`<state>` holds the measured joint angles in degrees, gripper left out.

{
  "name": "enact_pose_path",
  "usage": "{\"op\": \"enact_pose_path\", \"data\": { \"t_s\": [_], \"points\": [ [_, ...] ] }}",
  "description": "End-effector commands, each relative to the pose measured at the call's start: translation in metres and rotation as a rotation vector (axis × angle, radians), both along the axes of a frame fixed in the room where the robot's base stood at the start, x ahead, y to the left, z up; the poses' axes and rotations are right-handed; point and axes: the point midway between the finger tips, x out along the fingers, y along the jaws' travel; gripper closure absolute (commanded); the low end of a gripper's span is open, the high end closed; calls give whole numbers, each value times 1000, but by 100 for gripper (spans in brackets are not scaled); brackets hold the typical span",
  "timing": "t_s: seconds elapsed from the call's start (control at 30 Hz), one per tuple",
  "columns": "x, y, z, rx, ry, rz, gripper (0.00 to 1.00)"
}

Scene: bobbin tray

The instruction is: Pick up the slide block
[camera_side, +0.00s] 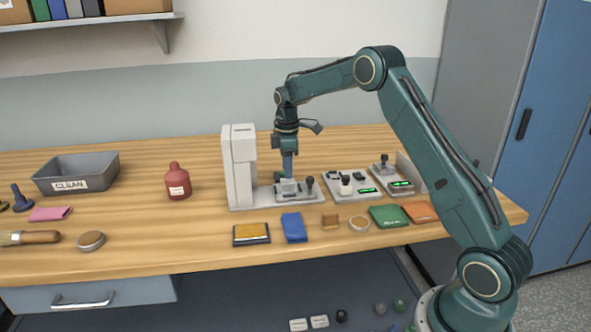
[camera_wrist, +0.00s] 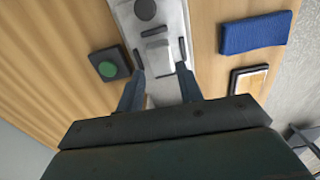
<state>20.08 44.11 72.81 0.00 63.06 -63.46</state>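A light grey block, which looks like the slide block (camera_wrist: 158,58), sits on the pale base plate (camera_wrist: 172,17) of a bench fixture. In the side view this fixture has a tall white column (camera_side: 240,165) at its left. My gripper (camera_side: 288,181) points straight down over the base, low at the block. In the wrist view the two fingers of my gripper (camera_wrist: 160,72) are spread, one on each side of the block, with a gap visible at each side. Whether the tips reach below the block's top is unclear. The body of my gripper hides the lower part of the wrist view.
A dark box with a green button (camera_wrist: 109,66) stands close left of the fingers. A blue cloth (camera_side: 294,227) and a yellow pad (camera_side: 251,231) lie in front of the fixture. A control panel (camera_side: 345,185) stands to its right. A red bottle (camera_side: 178,184) stands left.

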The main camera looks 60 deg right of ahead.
Motion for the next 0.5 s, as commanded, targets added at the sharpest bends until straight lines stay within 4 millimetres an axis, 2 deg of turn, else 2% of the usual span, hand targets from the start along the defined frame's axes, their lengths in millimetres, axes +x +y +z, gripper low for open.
{"op": "enact_pose_path", "data": {
  "t_s": [0.17, 0.5],
  "points": [
    [-1, 0, -8, 1, 3, 0, 64],
    [-1, 1, -45, 1, 2, 0, 64]
  ]
}}
